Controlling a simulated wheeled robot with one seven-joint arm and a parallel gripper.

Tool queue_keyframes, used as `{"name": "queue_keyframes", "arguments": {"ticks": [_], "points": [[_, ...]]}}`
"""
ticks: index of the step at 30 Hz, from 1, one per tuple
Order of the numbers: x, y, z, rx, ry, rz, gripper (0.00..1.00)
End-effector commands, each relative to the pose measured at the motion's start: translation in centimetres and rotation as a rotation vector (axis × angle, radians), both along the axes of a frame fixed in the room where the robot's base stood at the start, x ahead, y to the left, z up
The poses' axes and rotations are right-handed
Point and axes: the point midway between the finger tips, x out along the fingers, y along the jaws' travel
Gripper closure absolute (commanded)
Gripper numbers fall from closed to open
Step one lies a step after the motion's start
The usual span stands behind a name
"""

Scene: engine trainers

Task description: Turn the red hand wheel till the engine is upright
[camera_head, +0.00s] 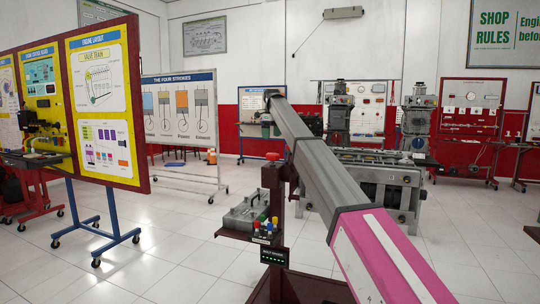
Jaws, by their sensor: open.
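A grey engine block (395,190) stands behind my arm, right of the middle. My arm crosses in front of it and hides part of it. I cannot tell its tilt for certain. A dark red stand (272,200) with a post rises just left of my arm. No red hand wheel can be made out; it may be hidden behind my arm. My long grey and pink arm reaches from the bottom right up to the upper middle. My gripper cannot be made out at its far end.
A tray with grey parts (245,215) and coloured knobs (266,226) sit on the stand. A yellow poster board (103,100) on blue legs stands at left. A strokes board (182,108) stands behind. The tiled floor between the boards and stand is clear.

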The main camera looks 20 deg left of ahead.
Motion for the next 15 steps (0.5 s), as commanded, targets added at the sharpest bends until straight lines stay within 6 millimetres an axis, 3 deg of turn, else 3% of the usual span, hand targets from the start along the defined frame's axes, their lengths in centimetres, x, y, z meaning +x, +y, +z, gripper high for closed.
{"name": "queue_keyframes", "arguments": {"ticks": [8, 15], "points": [[-0.1, -0.1, -3.0, 0.0, 0.0, 0.0, 0.06], [-0.1, -0.1, -7.3, -0.001, 0.001, 0.0, 0.06]]}}
